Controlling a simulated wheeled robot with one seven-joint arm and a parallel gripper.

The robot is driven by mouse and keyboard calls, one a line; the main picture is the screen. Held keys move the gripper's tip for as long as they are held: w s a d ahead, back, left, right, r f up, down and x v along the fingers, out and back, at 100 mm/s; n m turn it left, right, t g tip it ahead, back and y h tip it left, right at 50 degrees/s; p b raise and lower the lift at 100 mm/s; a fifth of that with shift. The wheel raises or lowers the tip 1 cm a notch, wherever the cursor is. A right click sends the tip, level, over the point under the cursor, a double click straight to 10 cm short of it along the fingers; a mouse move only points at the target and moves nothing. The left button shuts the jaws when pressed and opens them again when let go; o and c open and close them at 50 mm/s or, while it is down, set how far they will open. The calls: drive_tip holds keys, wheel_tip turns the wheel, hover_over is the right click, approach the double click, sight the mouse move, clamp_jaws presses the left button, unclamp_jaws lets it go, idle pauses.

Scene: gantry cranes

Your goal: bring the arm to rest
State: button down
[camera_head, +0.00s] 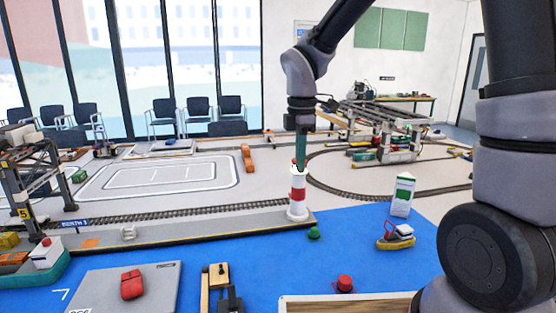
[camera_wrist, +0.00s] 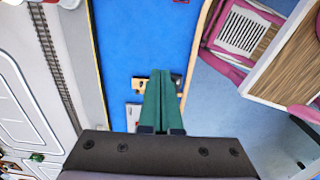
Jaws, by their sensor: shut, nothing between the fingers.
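My gripper (camera_head: 300,167) hangs from my arm in the upper middle of the head view, pointing down. Its green fingers are together with nothing between them. In that view the fingertips overlap the top of a red-and-white lighthouse (camera_head: 298,196); I cannot tell how far apart they are in depth. In the wrist view the closed gripper (camera_wrist: 166,72) is seen over the blue mat (camera_wrist: 125,35), in front of a yellow and dark object (camera_wrist: 140,85) that it partly hides.
A grey quay (camera_head: 190,229) and rail track run across the middle. A green-and-white carton (camera_head: 402,195), a small yellow boat (camera_head: 395,238), a red buoy (camera_head: 345,283) and a grey plate (camera_head: 115,290) with a red piece stand on the blue. Gantry cranes stand left (camera_head: 30,172) and back right (camera_head: 400,128).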

drive_tip(key=s+d+r+m+t+y, duration=0.1)
drive_tip(key=s+d+r+m+t, duration=0.2)
drive_tip(key=s+d+r+m, duration=0.2)
drive_tip(key=s+d+r+m+t+y, duration=0.1)
drive_tip(key=s+d+r+m+t, duration=0.3)
drive_tip(key=d+r+m, duration=0.7)
drive_tip(key=s+d+m, duration=0.2)
drive_tip(key=d+m, duration=0.1)
drive_tip(key=m, duration=0.5)
drive_tip(key=shift+s+d+m, duration=0.2)
drive_tip(key=shift+m, duration=0.2)
